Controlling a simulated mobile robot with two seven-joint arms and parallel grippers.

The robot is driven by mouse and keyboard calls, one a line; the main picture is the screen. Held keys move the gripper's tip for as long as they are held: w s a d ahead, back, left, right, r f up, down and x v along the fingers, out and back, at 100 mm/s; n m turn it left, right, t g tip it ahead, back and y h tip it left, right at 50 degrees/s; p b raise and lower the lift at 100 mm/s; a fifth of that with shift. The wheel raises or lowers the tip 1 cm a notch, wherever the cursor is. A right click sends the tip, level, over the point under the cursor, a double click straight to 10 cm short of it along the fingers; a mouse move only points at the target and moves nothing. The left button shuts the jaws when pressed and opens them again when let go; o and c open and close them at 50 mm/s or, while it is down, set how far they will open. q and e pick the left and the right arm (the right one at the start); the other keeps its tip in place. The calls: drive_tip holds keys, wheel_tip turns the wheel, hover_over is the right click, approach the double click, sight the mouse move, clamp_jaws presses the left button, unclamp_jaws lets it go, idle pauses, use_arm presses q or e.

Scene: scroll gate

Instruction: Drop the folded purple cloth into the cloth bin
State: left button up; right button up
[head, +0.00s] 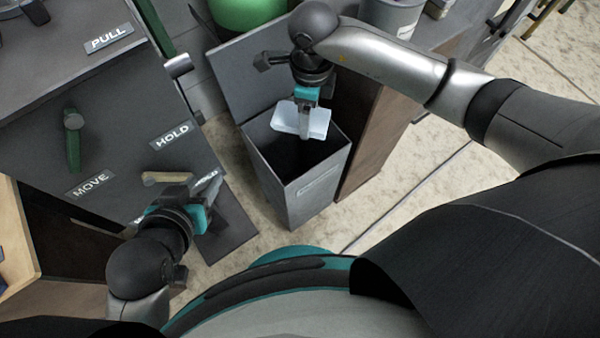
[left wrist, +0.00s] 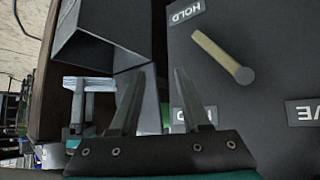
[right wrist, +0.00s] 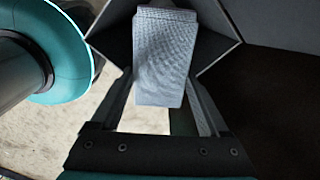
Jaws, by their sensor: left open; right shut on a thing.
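The folded cloth (head: 287,118) looks pale bluish grey rather than purple. My right gripper (head: 305,137) is shut on it and holds it over the open mouth of the dark grey bin (head: 316,196). In the right wrist view the cloth (right wrist: 165,60) lies between the fingers, with the bin's wall (right wrist: 113,42) around and behind it. The bin's inside is dark. My left gripper (head: 208,188) is open and empty, near the grey panel and left of the bin. It also shows in the left wrist view (left wrist: 159,72).
The grey panel at left has a tan lever (head: 165,177) by the HOLD label (head: 171,135) and a green lever (head: 73,145) by the MOVE label. A brown cabinet side (head: 375,150) stands right of the bin. A green round object (head: 247,14) and a grey bucket (head: 392,16) are behind.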

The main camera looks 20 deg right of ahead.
use_arm(q)
drive_tip(key=shift+w+d+r+t+h+b, duration=0.1)
drive_tip(key=shift+w+d+t+h+b, duration=0.15)
drive_tip(key=shift+d+t, duration=0.2)
drive_tip(key=shift+w+d+r+t+h+b, duration=0.1)
drive_tip(key=shift+w+d+t+h, duration=0.1)
drive_tip(key=shift+d+t, duration=0.2)
use_arm(e)
drive_tip(key=shift+f, duration=0.5)
drive_tip(key=o, duration=1.2)
drive_tip(key=shift+c, duration=0.2)
use_arm(q)
drive_tip(key=shift+a+g, duration=0.1)
drive_tip(key=shift+g, duration=0.15)
use_arm(e)
drive_tip(key=shift+r, duration=0.15)
